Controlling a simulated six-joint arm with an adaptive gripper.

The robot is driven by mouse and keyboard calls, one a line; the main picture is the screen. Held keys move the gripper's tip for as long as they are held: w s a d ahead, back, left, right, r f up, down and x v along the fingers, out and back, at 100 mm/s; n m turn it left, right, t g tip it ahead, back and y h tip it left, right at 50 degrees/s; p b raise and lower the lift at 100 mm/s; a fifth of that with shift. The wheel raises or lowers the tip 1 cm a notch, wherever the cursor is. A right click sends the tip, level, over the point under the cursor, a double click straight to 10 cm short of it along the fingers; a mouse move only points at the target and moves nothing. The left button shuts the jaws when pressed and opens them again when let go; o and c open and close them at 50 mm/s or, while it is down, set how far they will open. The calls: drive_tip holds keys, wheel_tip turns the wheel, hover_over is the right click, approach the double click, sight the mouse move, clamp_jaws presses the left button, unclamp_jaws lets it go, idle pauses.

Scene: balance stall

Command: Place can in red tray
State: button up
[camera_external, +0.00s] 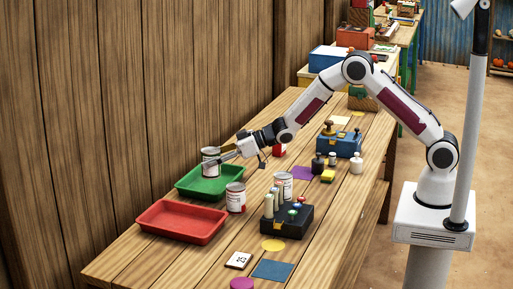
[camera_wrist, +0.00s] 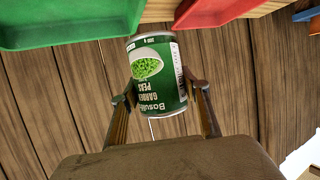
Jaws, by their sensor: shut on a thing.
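My gripper (camera_external: 218,154) is shut on a can (camera_external: 210,157) and holds it over the back part of the green tray (camera_external: 190,193). In the wrist view the can (camera_wrist: 156,75) has a green garden peas label, printed upside down in that view, with one finger on each side. The red tray (camera_external: 166,235) lies on the table to the front left of the green tray and looks empty. In the wrist view the red tray (camera_wrist: 205,14) is at the top right of the can and the green tray (camera_wrist: 60,22) is at the top left.
A can (camera_external: 236,198) stands by the trays' right side, with another can (camera_external: 284,182) farther right. A black box with pegs (camera_external: 287,221) and a blue box (camera_external: 340,145) stand on the table (camera_external: 175,262). The wooden wall (camera_external: 130,100) is close behind the trays.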

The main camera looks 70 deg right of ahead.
drive_tip(key=s+a+n+g+y, duration=0.2)
drive_tip(key=s+a+n+y, duration=0.1)
drive_tip(key=a, duration=1.7)
drive_tip(key=shift+s+n, duration=0.3)
drive_tip(key=shift+s, duration=0.25)
drive_tip(key=shift+r, duration=0.1)
hover_over(199, 230)
wheel_tip(199, 230, down, 6)
drive_tip(key=shift+a, duration=0.2)
drive_tip(key=shift+f, duration=0.25)
drive_tip(key=shift+f, duration=1.75)
drive_tip(key=shift+f, duration=0.1)
drive_tip(key=o, duration=1.6)
drive_tip(key=shift+f, duration=0.1)
